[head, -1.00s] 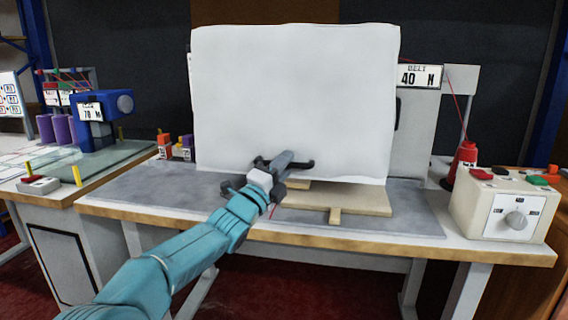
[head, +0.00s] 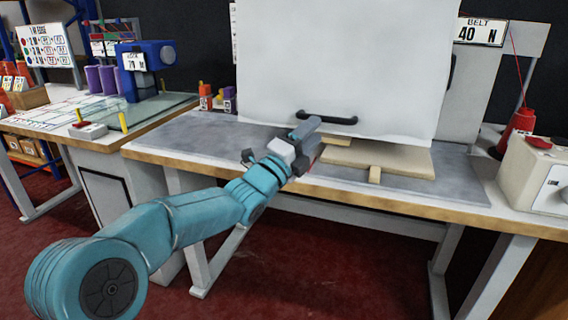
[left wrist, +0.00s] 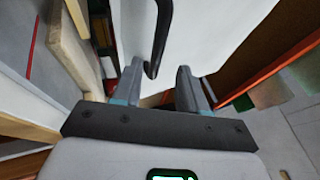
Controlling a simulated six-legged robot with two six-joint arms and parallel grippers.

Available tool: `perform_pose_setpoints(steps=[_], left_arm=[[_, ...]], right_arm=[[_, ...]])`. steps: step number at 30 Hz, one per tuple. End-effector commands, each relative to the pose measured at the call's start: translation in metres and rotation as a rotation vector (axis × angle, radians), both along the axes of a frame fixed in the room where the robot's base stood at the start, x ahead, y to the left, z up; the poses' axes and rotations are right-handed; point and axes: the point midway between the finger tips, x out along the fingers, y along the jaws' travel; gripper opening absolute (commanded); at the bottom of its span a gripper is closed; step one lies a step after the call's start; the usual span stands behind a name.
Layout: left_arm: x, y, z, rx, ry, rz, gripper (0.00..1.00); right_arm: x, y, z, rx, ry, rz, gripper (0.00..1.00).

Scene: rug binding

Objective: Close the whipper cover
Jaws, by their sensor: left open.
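The whipper cover (head: 345,60) is a large white panel standing over the machine, its lower edge hanging above a beige board (head: 385,158). A black bar handle (head: 327,118) runs along its lower part. My left gripper (head: 309,139) is open just below and left of the handle, overlapping its left end in the head view. In the left wrist view, the handle (left wrist: 161,35) curves down between and beyond the open fingers (left wrist: 160,75), with the white cover (left wrist: 215,30) behind it. I cannot tell whether they touch. My right gripper is out of view.
The grey table top (head: 200,140) has a wooden front edge. A red thread cone (head: 518,128) and a cream control box (head: 540,180) stand at right. A blue machine (head: 150,65) stands on the left table. Small orange and purple blocks sit left of the cover.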

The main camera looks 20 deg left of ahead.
Motion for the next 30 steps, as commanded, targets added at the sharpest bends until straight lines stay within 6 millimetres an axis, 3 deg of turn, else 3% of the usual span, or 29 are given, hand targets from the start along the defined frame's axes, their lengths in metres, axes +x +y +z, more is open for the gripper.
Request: perform_pose_setpoints(steps=[6, 12, 25, 26, 29, 30], left_arm=[[-0.042, 0.022, -0.018, 0.0, 0.002, 0.003, 0.42], [-0.072, 0.036, -0.032, 0.0, 0.004, 0.001, 0.42], [-0.084, 0.041, -0.037, 0.0, 0.002, 0.0, 0.42], [-0.084, 0.041, -0.037, 0.0, 0.003, 0.0, 0.36], [-0.082, 0.041, -0.047, -0.013, 0.031, -0.002, 0.03], [-0.08, 0.041, -0.057, -0.027, 0.061, -0.004, 0.0]], right_arm=[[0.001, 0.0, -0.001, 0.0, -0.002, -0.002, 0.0], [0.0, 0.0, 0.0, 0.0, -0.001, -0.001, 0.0], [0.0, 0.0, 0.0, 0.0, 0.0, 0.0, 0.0], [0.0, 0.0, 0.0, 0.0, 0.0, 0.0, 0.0], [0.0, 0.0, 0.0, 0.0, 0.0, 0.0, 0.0], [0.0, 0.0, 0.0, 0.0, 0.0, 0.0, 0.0]])
